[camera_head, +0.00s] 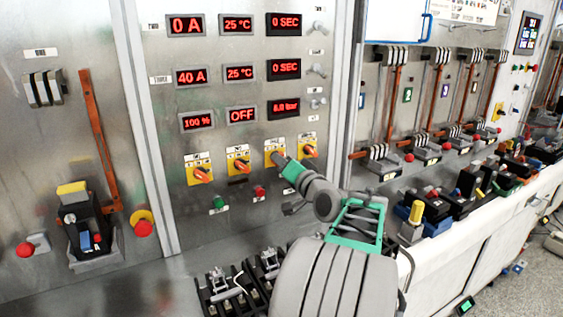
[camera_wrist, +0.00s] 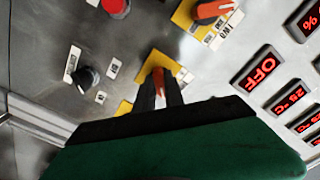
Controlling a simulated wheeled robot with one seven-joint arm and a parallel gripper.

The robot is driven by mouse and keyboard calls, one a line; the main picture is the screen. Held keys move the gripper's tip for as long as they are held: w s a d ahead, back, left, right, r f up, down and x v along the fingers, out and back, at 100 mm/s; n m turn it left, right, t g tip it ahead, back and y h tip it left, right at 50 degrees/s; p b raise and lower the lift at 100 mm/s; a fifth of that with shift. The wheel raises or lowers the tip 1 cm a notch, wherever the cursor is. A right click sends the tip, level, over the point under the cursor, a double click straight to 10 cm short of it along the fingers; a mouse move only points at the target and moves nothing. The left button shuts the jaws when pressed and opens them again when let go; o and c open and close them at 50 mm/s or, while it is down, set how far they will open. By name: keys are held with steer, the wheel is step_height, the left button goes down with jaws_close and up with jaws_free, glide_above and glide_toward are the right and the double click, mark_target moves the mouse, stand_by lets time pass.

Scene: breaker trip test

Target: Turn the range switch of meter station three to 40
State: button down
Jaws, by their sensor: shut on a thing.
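A row of orange range switches on yellow plates sits low on the grey metal panel. In the head view I see the far-left switch (camera_head: 202,175), the second switch (camera_head: 240,165) and the far-right switch (camera_head: 310,152). My gripper (camera_head: 281,160) is at the third plate (camera_head: 272,145) from the left and hides most of its knob. In the wrist view my gripper (camera_wrist: 160,90) is shut on the orange knob (camera_wrist: 158,76), one finger on each side. The knob's pointer marks are too small to read.
Red displays above include 40 A (camera_head: 191,76) and OFF (camera_head: 241,115). A green button (camera_head: 219,202) and a red button (camera_head: 259,191) sit below the switches. A neighbouring orange switch (camera_wrist: 213,10) and a black knob (camera_wrist: 86,78) are near my gripper in the wrist view.

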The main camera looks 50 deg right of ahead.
stand_by(0.4)
steer(key=c, duration=1.4)
jaws_free()
steer(key=shift+c, duration=0.2)
steer(key=b+v, duration=0.1)
steer(key=v, duration=0.7)
steer(key=shift+b, duration=0.4)
steer(key=shift+r, duration=0.1)
